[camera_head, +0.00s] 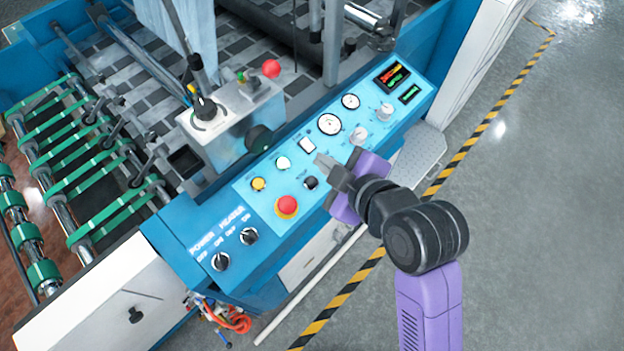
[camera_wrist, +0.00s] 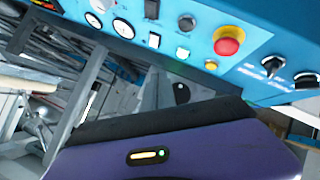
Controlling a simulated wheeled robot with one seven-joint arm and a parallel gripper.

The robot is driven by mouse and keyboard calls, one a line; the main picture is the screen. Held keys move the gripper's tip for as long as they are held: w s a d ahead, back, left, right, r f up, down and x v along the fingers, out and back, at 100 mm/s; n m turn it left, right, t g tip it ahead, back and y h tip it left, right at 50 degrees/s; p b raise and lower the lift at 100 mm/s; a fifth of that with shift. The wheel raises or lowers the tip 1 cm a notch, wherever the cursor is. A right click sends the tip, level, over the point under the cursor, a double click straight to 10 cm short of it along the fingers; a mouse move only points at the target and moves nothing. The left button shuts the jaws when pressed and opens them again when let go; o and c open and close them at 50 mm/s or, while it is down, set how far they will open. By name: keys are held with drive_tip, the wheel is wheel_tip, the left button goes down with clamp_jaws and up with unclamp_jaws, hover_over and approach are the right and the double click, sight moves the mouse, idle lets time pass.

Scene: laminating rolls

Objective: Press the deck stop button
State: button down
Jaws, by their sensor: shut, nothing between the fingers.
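The blue control panel (camera_head: 270,205) carries several buttons with labels too small to read, so I cannot tell which one is the deck stop. A black button (camera_head: 311,182) sits near a large red mushroom button (camera_head: 287,206). A yellow button (camera_head: 259,184) and a white button (camera_head: 283,163) are to their left. The wrist view also shows the black button (camera_wrist: 186,22), red button (camera_wrist: 229,40), white button (camera_wrist: 182,52) and yellow button (camera_wrist: 211,64). My gripper (camera_head: 321,161) is shut and empty over the panel, just above and right of the black button in the head view.
A white rocker switch (camera_head: 307,146), gauges (camera_head: 330,124) and knobs (camera_head: 359,134) are close to my gripper. Two black selector switches (camera_head: 220,261) are at the panel's lower left. Open floor (camera_head: 540,210) lies to the right.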

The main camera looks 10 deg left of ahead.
drive_tip(key=shift+w+a+f+b, duration=0.2)
drive_tip(key=shift+a+f+b, duration=0.05)
drive_tip(key=shift+f+b, duration=1)
drive_tip(key=shift+w+a+f+b, duration=0.2)
drive_tip(key=shift+f+b, duration=0.75)
drive_tip(key=shift+f, duration=0.5)
drive_tip(key=shift+w+a+f+b, duration=0.15)
drive_tip(key=shift+a+f+b, duration=0.1)
drive_tip(key=shift+f+b, duration=1)
drive_tip(key=shift+f, duration=0.25)
drive_tip(key=shift+a+f, duration=0.1)
drive_tip(key=shift+f, duration=0.15)
drive_tip(key=shift+w+f, duration=0.1)
drive_tip(key=shift+f, duration=0.35)
drive_tip(key=shift+r, duration=0.15)
drive_tip(key=shift+r+p, duration=0.55)
drive_tip(key=shift+r, duration=0.15)
drive_tip(key=shift+s+d+r+p, duration=0.15)
drive_tip(key=shift+d+r+p, duration=0.05)
drive_tip(key=shift+r+p, duration=0.6)
drive_tip(key=shift+s+d+r+p, duration=0.15)
drive_tip(key=shift+r+p, duration=0.5)
drive_tip(key=shift+r, duration=0.15)
drive_tip(key=shift+s+d+r+p, duration=0.15)
drive_tip(key=shift+d+r+p, duration=0.05)
drive_tip(key=shift+r+p, duration=0.6)
